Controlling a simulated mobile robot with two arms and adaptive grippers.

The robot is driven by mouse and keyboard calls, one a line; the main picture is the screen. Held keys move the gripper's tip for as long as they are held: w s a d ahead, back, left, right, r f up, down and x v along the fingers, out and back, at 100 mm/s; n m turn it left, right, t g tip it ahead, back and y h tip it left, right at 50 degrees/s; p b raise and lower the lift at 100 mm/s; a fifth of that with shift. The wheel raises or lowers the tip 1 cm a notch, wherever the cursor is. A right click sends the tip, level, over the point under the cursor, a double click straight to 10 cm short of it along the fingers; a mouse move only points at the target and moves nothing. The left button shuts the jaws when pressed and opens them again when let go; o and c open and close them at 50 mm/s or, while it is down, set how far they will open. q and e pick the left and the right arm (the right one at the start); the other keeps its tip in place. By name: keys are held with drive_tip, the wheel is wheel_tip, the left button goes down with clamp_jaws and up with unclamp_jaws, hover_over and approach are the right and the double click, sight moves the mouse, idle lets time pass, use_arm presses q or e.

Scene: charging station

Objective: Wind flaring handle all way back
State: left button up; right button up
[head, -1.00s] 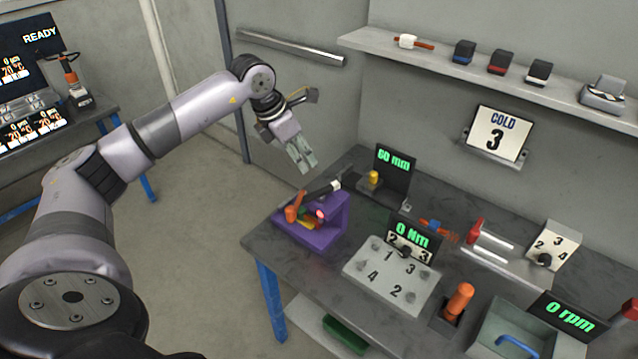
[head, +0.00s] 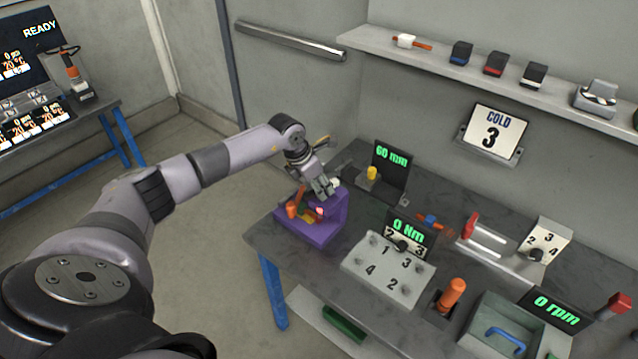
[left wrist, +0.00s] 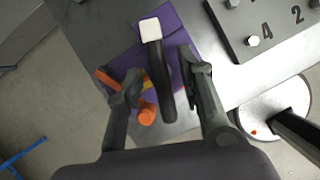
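A purple bench device (head: 318,232) sits at the table's left corner. It carries an orange handle with a round knob (head: 292,210); the knob also shows in the left wrist view (left wrist: 147,115). A black lever (left wrist: 164,78) with a white tip (left wrist: 150,29) stands out from the device. My left gripper (head: 328,190) is over the device, fingers apart. In the left wrist view my left gripper (left wrist: 160,74) has the black lever between its fingers, with gaps visible. Its left finger partly hides the orange handle. My right gripper is out of view.
A numbered plate (head: 388,272) and a "0 Nm" display (head: 411,229) stand right of the device. A "60 mm" display (head: 391,168) and yellow knob (head: 372,173) are behind it. Floor is open left of the table (head: 270,245).

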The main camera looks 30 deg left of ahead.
use_arm(q)
drive_tip(key=shift+c, duration=0.6)
clamp_jaws()
drive_tip(key=shift+n, duration=0.3)
